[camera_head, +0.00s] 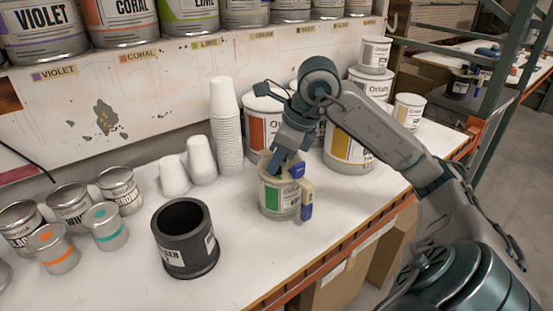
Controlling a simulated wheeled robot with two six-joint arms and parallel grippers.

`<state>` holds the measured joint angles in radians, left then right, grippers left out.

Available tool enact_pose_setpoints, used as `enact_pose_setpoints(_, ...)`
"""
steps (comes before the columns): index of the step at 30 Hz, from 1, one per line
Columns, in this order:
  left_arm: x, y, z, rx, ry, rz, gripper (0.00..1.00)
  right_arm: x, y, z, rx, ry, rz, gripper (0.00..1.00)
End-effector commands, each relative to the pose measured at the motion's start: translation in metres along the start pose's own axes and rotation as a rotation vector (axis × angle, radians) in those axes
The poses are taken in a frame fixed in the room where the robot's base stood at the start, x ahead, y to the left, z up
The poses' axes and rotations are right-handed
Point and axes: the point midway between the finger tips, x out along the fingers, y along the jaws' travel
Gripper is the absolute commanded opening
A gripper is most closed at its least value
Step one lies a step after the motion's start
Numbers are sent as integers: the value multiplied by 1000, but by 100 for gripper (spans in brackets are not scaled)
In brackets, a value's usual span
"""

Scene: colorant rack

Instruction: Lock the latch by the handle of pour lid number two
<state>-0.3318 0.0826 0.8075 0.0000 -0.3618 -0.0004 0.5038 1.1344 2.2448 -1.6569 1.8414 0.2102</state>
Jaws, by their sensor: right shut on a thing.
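A can (277,199) with a green and white label stands upright on the white bench top. A cream pour lid (266,170) with blue parts sits on it. A cream handle (308,191) with a blue lower end hangs down the can's right side. A small blue piece (298,170) shows at the top of the lid. My right gripper (280,166) points down onto the lid from above and is shut on part of it. The fingertips are partly hidden, so the exact part gripped cannot be told. No number on the lid is readable. My left gripper is not in view.
A black cylindrical container (186,238) stands left of the can. Stacked white cups (226,130) and larger cans (348,148) stand behind. Several small tins (104,226) are at the left. The bench's orange front edge (345,247) is close on the right.

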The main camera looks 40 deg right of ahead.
Motion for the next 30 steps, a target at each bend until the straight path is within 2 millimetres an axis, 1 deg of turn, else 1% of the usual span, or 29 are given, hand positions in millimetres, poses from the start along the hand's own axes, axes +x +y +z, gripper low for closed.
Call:
enact_pose_setpoints(1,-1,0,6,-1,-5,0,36,-2,1,1,37,0,-17,0)
enact_pose_setpoints(7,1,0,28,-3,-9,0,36,-2,2,1,196,0,-80,0)
enact_pose_setpoints(12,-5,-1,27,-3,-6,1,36,-2,2,1,302,0,-124,0)
enact_pose_setpoints(18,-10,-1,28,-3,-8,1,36,-1,2,1,388,0,-159,0)
enact_pose_setpoints(30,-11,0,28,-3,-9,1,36,0,2,0,439,1,-182,0)
